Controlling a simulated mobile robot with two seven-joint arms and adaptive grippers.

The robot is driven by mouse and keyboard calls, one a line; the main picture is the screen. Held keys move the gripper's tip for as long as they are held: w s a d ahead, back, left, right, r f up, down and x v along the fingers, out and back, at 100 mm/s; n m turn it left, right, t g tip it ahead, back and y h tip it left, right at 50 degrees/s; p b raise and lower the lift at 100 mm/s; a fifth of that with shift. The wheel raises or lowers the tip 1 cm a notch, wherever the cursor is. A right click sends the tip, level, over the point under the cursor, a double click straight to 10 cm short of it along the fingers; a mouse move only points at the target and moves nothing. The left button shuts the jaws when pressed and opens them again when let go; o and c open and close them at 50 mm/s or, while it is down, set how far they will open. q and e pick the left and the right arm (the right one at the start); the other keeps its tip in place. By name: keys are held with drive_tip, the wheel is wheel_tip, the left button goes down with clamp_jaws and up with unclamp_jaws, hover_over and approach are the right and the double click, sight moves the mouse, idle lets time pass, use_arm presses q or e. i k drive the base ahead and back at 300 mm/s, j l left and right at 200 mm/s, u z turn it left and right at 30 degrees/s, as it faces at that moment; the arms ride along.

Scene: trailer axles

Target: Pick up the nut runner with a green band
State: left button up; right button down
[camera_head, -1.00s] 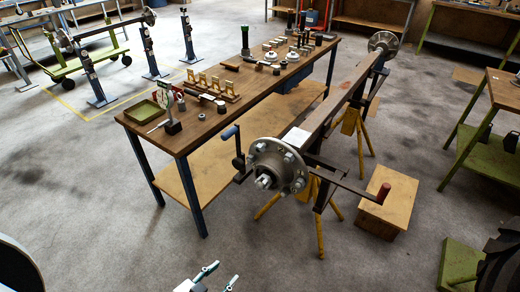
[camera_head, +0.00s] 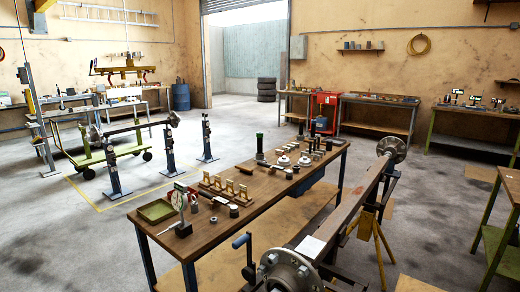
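Several small dark tools stand on the far bench at the right wall; a tool at its left end (camera_head: 457,96) looks like a nut runner. Beside it are another dark tool (camera_head: 475,101) and a third (camera_head: 497,103). They are too small for me to tell any band colour surely. A dark upright cylinder with a green top (camera_head: 259,145) stands on the near workbench; I cannot tell that it is a nut runner. Neither of my grippers is in view.
The near workbench (camera_head: 225,222) carries a green tray (camera_head: 155,211) and small parts. A long axle (camera_head: 345,210) with hubs runs along its right side. A green-framed bench (camera_head: 497,240) stands at right. Open floor lies between the axle and the far benches.

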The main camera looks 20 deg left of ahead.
sight(259, 135)
drive_tip(key=u, duration=0.45)
drive_tip(key=j+u, duration=0.1)
drive_tip(key=u, duration=0.85)
drive_tip(key=i+u, duration=0.1)
drive_tip(key=u, duration=0.8)
drive_tip(key=i+u, duration=0.15)
drive_tip(key=i, duration=2.75)
drive_tip(key=i+z, duration=0.25)
drive_tip(key=i, duration=0.45)
drive_tip(key=i+j+z, duration=0.25)
drive_tip(key=i, duration=0.45)
drive_tip(key=i+l+z, duration=0.1)
drive_tip(key=i+z, duration=0.55)
drive_tip(key=z, duration=0.15)
drive_tip(key=i+z, duration=0.35)
drive_tip(key=i+l+z, duration=0.1)
drive_tip(key=i+z, duration=0.4)
drive_tip(key=i+j+z, duration=0.1)
drive_tip(key=i+z, duration=0.4)
drive_tip(key=i, duration=0.15)
